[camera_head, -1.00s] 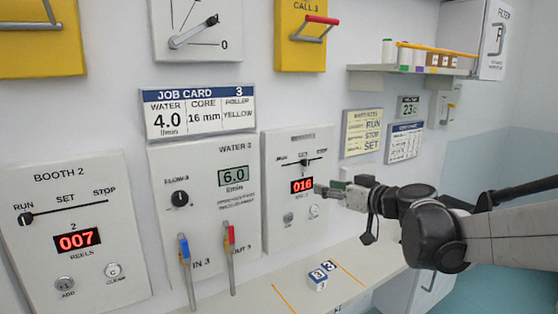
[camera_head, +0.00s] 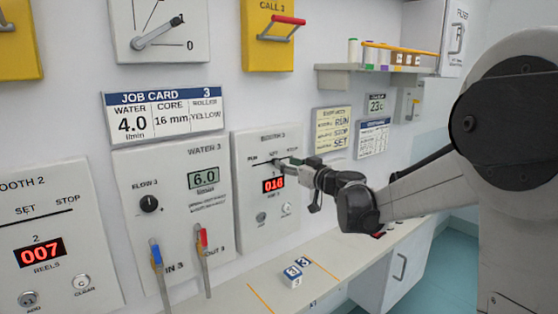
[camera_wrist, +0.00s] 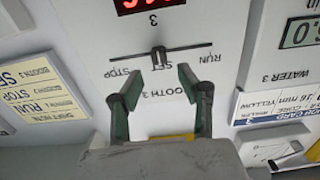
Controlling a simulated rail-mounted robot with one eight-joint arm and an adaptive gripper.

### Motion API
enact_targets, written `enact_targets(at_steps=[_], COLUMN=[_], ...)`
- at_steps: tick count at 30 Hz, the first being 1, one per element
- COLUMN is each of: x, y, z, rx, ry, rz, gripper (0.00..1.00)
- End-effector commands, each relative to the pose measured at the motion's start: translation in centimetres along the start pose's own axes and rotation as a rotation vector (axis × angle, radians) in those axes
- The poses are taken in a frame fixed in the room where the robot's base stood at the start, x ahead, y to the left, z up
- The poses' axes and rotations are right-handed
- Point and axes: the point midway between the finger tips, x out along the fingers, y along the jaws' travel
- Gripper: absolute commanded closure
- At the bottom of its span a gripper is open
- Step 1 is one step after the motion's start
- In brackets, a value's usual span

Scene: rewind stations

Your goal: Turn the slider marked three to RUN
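The Booth 3 panel (camera_head: 250,213) is on the wall, with a red 016 display (camera_head: 273,184). Its slider (camera_wrist: 159,57) has a dark knob on a horizontal track, standing at SET, mid-track. The wrist view is turned over, so RUN is at right and STOP at left there. My gripper (camera_wrist: 158,74) is open, with its fingertips either side of the knob's line and just short of it in that picture; I cannot tell whether they touch it. In the head view my gripper (camera_head: 292,168) is in front of the panel and partly hides the track's right end.
The Water 3 panel (camera_head: 175,222) with hose handles is left of Booth 3, and the Booth 2 panel (camera_head: 85,250) is farther left. A numbered cube (camera_head: 292,277) sits on the counter below. A shelf (camera_head: 345,80) and rules card (camera_head: 332,133) are to the right.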

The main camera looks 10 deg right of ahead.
Motion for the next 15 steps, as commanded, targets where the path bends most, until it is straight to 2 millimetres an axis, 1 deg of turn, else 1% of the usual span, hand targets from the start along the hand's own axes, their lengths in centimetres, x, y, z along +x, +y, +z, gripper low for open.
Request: enact_targets(at_steps=[1, 6, 9, 15], x=[1.0, 3.2, 4.0, 4.5], y=[-0.1, -0.1, 0.0, 0.0], z=[-0.1, 0.0, 0.0, 0.0], rx=[0.000, 0.000, 0.000, 0.000], ry=[0.000, 0.000, 0.000, 0.000], rz=[-0.002, -0.001, -0.001, 0.000], gripper=[0.64, 0.64, 0.64, 0.64])
